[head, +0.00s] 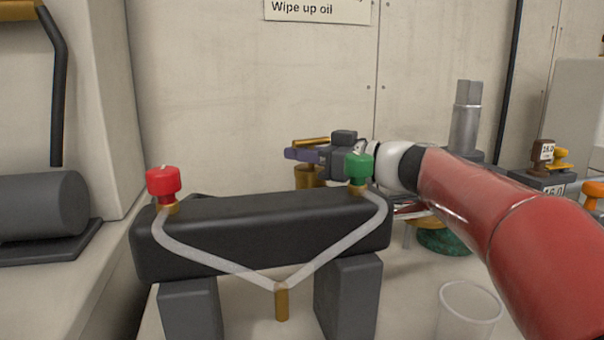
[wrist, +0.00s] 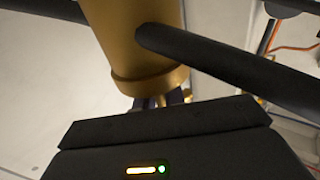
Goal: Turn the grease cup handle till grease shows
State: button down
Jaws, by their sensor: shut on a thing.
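The brass grease cup (head: 308,178) stands behind the dark block, with its brass handle (head: 311,141) at the top. My gripper (head: 302,153) reaches in from the right at handle height and is shut on the handle. The cup's brass body (wrist: 137,40) and its flange (wrist: 150,82) fill the upper middle of the wrist view. My fingertips (wrist: 172,98) show there only in part, around a thin brass piece below the flange. The black gripper housing hides the rest of the hold. The cup's base is hidden behind the block, and I see no grease.
A dark block (head: 262,228) with a red knob (head: 163,181), a green knob (head: 359,169) and clear tubes stands in front. A clear cup (head: 469,310) is at lower right. A grey cylinder (head: 42,208) lies at left. Two dark bars cross the wrist view.

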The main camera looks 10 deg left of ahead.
jog(key=m+t+b, duration=0.1)
jog(key=b, duration=0.1)
jog(key=t+h+b, duration=0.1)
jog(key=shift+f+m+t+b, duration=0.3)
jog(key=shift+f+m+b, duration=0.05)
jog(key=shift+m, duration=0.05)
jog(key=shift+w+r+m+t, duration=0.15)
jog(key=shift+r+m+t, duration=0.15)
jog(key=shift+m+t, duration=0.15)
jog(key=c, duration=1.5)
grip_release()
jog(key=shift+d, duration=0.1)
jog(key=b+v, duration=0.2)
jog(key=v, duration=0.5)
jog(key=shift+s+d+r, duration=0.1)
jog(key=shift+s+d, duration=0.15)
jog(key=shift+d, duration=0.05)
